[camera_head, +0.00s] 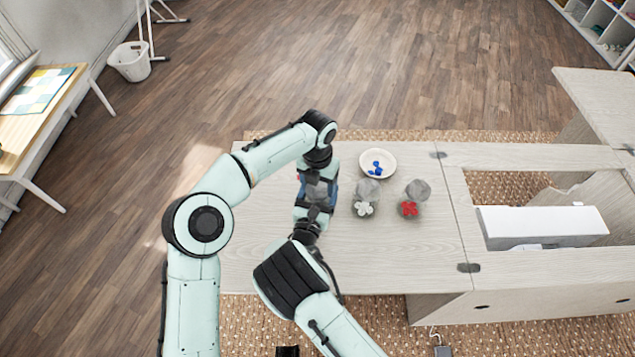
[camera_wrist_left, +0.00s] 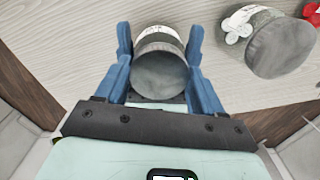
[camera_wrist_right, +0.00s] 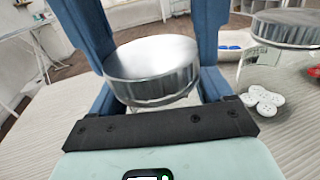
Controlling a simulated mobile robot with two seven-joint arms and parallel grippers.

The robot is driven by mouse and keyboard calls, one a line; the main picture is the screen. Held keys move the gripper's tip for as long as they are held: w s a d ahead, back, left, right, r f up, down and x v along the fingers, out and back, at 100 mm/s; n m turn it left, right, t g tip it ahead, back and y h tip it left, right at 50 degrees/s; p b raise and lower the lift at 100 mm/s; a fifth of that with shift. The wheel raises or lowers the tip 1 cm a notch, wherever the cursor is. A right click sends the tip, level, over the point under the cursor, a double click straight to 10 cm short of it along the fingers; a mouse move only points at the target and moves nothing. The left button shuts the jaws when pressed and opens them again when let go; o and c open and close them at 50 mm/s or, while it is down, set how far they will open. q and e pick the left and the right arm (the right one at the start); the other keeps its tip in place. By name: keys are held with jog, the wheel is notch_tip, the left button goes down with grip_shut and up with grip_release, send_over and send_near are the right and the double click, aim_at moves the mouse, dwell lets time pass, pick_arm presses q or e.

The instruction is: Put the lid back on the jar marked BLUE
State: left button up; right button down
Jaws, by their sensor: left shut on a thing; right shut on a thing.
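A grey-lidded jar (camera_head: 317,191) stands between my two grippers on the left part of the table. My left gripper (camera_wrist_left: 160,45) is shut around it from the far side; a pale label with unreadable marks shows on the jar (camera_wrist_left: 157,37). The round grey lid (camera_wrist_left: 160,76) is at the jar's top. My right gripper (camera_wrist_right: 148,70) is shut on the metal lid (camera_wrist_right: 152,58) from the near side. The lid looks on or just above the jar; the seam is hidden, so I cannot tell whether it is seated.
Two other lidded jars stand to the right, one with white buttons (camera_head: 364,209) in front, one with red buttons (camera_head: 409,209). A white bowl (camera_head: 390,157) with blue buttons (camera_head: 375,168) is behind them. The table's front right (camera_head: 400,265) is clear.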

pick_arm(q)
jog(key=shift+m, duration=1)
jog(key=o, duration=1.1)
jog(key=shift+c, duration=0.2)
jog(key=shift+r, duration=2.3)
jog(key=shift+n, duration=0.3)
jog(key=shift+c, duration=0.2)
